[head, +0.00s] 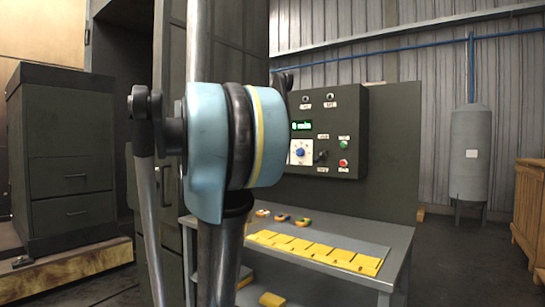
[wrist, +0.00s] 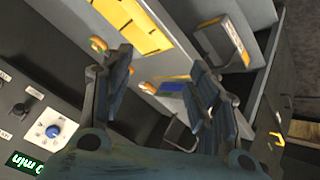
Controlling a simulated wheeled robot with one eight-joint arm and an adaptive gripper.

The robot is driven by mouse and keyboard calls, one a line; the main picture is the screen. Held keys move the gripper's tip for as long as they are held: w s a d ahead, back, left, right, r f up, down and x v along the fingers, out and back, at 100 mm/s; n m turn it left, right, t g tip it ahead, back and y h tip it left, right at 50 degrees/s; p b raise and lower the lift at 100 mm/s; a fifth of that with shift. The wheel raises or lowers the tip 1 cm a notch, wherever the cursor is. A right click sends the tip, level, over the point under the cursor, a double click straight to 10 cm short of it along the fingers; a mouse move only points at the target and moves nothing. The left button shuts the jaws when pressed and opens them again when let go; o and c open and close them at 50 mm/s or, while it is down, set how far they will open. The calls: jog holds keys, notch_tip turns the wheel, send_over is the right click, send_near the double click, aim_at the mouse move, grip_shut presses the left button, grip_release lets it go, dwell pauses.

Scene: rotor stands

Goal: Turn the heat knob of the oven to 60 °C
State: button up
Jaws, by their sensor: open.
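The control panel (head: 322,125) is a dark box on an upright board behind the bench. It carries a blue knob (head: 298,151) on a white dial plate, a green display reading about "0 min", a black switch (head: 320,156), a green button and a red button. The labels are too small to read, so I cannot tell the dial's setting. In the wrist view, the blue knob (wrist: 53,131) is at the lower left, left of my gripper (wrist: 160,66). My gripper is open, empty and apart from the knob. My arm hides my gripper in the head view.
A grey bench (head: 385,270) stands below the panel with a row of yellow pieces (head: 318,251) and several small coloured items. A dark cabinet (head: 70,150) is at left, a grey tank (head: 469,150) and wooden crate (head: 530,215) at right. Floor between bench and crate is clear.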

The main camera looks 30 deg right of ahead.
jog(key=w+d+r+m+t+h, duration=0.15)
jog(key=w+d+r+h, duration=0.25)
jog(key=w+d+r, duration=0.9)
jog(key=w+d+r+m+t+h, duration=0.15)
jog(key=w+d+r+h, duration=0.35)
jog(key=w+d+r, duration=0.6)
jog(key=w+f+x, duration=0.1)
jog(key=x, duration=0.8)
jog(key=w+a+f+x, duration=0.1)
jog(key=f+x, duration=0.1)
jog(key=x, duration=0.7)
jog(key=shift+w+m, duration=0.3)
jog(key=shift+w, duration=0.15)
jog(key=shift+d, duration=0.1)
jog(key=shift+c, duration=0.3)
jog(key=c, duration=1)
